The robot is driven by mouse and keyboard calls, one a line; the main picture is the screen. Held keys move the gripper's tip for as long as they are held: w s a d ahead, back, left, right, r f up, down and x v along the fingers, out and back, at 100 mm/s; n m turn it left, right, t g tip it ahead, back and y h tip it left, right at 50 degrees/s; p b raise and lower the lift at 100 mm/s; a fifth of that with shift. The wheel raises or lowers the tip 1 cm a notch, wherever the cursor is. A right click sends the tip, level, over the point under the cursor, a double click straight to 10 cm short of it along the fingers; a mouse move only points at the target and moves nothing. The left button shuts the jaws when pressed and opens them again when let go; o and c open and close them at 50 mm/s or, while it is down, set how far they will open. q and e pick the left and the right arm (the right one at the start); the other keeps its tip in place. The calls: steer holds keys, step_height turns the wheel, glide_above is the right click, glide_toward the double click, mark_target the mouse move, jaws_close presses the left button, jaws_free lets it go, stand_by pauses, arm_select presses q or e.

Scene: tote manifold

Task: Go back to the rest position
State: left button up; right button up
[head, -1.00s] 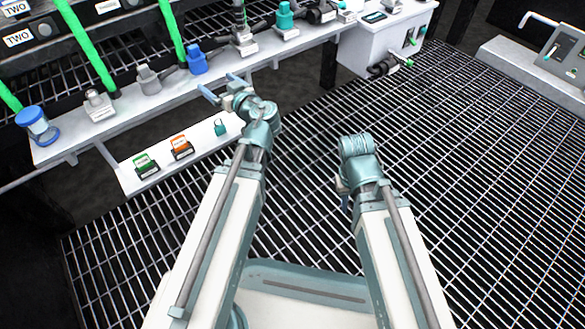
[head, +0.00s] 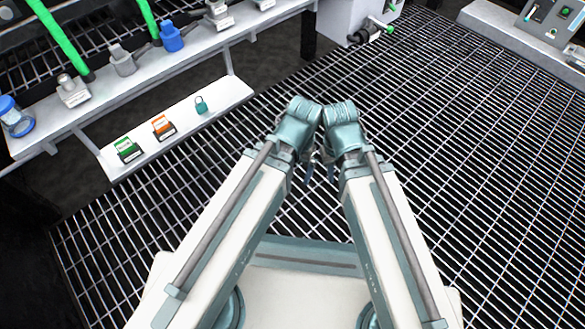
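My two arms are folded in front of my body in the head view, with their teal wrists side by side and close together. I cannot tell whether the wrists touch. My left gripper (head: 309,172) points down between the arms and is mostly hidden by its own wrist. My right gripper (head: 328,158) is tucked beside it, also mostly hidden. Only small bits of the fingers show, so their opening cannot be made out. I see nothing held in either gripper.
A white lower shelf (head: 225,97) at left carries a green stamp-like block (head: 127,149), an orange one (head: 163,127) and a teal padlock (head: 201,105). Above it a grey ledge (head: 195,62) holds valve fittings, including a blue one (head: 171,37). The grated floor (head: 460,150) at right is clear.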

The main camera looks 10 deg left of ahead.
step_height(320, 180, up, 59)
steer(key=p, duration=5.9)
steer(key=shift+s, duration=0.1)
